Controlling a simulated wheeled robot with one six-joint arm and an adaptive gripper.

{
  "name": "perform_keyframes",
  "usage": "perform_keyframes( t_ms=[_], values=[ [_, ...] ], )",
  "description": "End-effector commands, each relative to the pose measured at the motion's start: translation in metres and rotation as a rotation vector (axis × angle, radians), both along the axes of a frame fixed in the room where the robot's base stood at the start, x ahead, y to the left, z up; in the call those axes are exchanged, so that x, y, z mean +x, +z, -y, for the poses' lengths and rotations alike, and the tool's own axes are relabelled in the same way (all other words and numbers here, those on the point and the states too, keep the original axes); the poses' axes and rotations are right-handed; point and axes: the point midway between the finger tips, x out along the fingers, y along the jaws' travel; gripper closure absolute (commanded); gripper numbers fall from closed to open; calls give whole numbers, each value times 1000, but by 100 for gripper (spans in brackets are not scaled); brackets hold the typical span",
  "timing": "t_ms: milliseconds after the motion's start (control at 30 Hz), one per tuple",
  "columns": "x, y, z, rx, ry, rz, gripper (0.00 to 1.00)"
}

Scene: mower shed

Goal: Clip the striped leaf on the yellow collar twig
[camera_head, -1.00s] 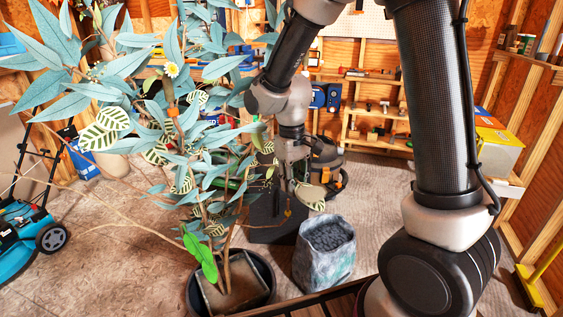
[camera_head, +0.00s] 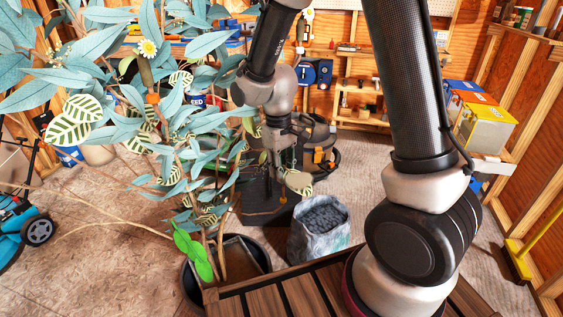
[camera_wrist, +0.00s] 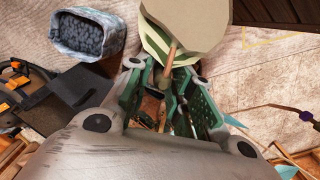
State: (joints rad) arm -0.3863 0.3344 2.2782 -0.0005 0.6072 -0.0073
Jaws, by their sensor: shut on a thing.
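My gripper (camera_head: 281,165) points down at the right side of the potted plant. In the wrist view its green jaws (camera_wrist: 165,85) are shut around a thin brown stalk. In the head view a striped leaf (camera_head: 298,181) shows just beside the jaws. A small yellow spot (camera_head: 283,198) shows below the gripper; I cannot tell whether it is the yellow collar. Other striped leaves (camera_head: 70,125) hang on the plant at the left. The held stalk's far end is hidden.
The plant's dark pot (camera_head: 190,285) stands at the front beside a wooden slatted surface (camera_head: 270,300). A grey bag of dark pebbles (camera_head: 318,235) stands right of the pot. A teal mower (camera_head: 20,225) is at the left. Shelves (camera_head: 360,120) line the back.

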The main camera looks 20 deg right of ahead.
Motion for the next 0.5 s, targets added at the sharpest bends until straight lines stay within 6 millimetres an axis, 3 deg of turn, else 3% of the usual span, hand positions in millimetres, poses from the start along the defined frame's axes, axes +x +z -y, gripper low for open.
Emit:
perform_keyframes(
  t_ms=[500],
  values=[
    [0,-43,0,0,0,-1,90]
  ],
)
